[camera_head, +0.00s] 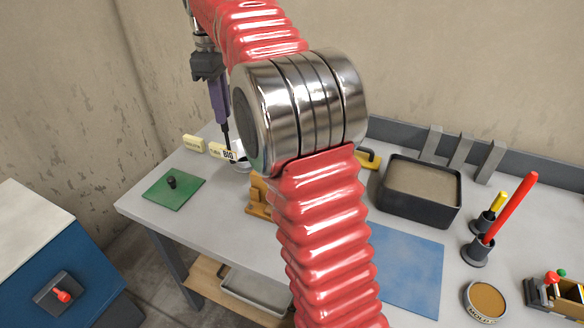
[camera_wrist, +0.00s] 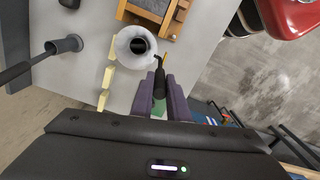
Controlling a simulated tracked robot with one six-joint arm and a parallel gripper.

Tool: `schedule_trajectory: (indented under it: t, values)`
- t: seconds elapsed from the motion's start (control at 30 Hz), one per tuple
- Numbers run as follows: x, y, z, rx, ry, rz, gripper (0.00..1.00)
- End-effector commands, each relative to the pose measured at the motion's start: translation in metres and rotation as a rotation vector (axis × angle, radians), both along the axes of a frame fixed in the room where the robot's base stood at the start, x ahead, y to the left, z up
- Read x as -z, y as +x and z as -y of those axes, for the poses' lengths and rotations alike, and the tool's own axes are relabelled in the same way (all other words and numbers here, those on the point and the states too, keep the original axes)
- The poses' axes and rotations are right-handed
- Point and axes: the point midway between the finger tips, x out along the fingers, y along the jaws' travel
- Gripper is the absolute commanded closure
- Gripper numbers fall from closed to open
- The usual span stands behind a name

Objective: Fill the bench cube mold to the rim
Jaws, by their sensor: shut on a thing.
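My gripper (camera_head: 219,108) is at the left of the bench, with purple fingers shut on a slim dark tool (camera_wrist: 160,83). The tool points down in the head view, and its kind is unclear. Its lower end is near a pale round bowl (camera_head: 241,166). In the wrist view the bowl (camera_wrist: 122,45) shows a dark round opening, just beyond the tool. An orange-brown box frame, apparently the cube mold (camera_head: 258,197), stands beside the bowl, mostly hidden by my arm.
A dark tub (camera_head: 420,208) of grey-brown material stands at the back right. A green plate (camera_head: 160,194) with a black knob lies at the left front. Small yellow label blocks (camera_head: 193,143) stand behind it. Holders with a red rod (camera_head: 512,205) stand right, past a blue mat (camera_head: 410,265).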

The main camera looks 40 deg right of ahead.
Motion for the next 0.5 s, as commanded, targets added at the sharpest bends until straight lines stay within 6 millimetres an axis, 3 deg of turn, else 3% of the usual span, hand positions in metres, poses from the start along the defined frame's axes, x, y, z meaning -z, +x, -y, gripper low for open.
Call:
schedule_trajectory:
  t: [0.27,0.5]
  values:
    - [-0.005,0.0,0.0,0.0,0.001,0.002,1.0]
    - [-0.024,0.0,0.001,0.0,0.001,0.004,1.0]
